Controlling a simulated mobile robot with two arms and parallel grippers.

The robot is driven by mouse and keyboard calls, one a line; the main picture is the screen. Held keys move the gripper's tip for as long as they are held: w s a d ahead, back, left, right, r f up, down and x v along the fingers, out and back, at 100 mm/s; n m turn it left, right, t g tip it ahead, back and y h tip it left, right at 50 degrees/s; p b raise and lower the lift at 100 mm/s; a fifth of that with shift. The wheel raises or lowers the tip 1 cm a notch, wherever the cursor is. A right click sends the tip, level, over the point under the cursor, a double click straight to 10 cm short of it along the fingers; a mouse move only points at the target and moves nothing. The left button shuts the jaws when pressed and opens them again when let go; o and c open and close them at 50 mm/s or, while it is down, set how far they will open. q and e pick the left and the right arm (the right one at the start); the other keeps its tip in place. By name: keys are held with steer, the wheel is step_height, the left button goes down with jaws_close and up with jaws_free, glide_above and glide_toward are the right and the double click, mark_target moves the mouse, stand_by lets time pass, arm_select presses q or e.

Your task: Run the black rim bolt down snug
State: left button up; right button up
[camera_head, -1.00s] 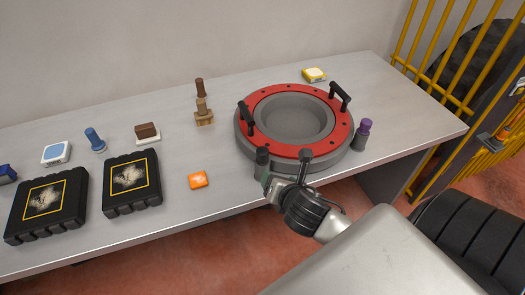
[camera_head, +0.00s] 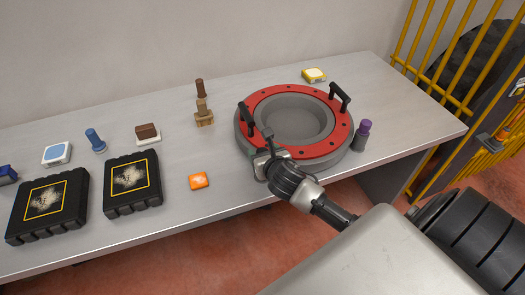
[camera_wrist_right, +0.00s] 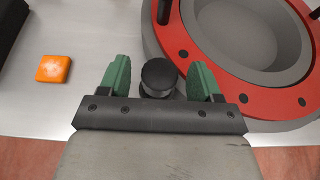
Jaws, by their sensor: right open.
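A black round-headed bolt (camera_wrist_right: 158,76) stands between the green fingers of my right gripper (camera_wrist_right: 158,82) in the right wrist view. The fingers are open, with a gap showing on both sides of the head. The bolt is beside the red ring's (camera_wrist_right: 172,38) outer edge; what it stands on is hidden. In the head view my right gripper (camera_head: 264,148) is at the front left of the red bolted ring (camera_head: 327,149) on its round grey base, and I cannot make out the bolt there. My left gripper is not in view.
Two black handles rise from the ring, one (camera_head: 245,117) close behind my right gripper. A purple-topped bottle (camera_head: 361,134) stands right of the ring. An orange block (camera_head: 199,181) lies to the left, with black cases (camera_head: 133,180) beyond. Bare tabletop separates them.

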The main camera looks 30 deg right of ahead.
steer(key=shift+w+d+f, duration=0.15)
steer(key=shift+w+f, duration=0.05)
steer(key=shift+w, duration=0.35)
steer(key=c, duration=0.9)
steer(key=shift+m, duration=0.3)
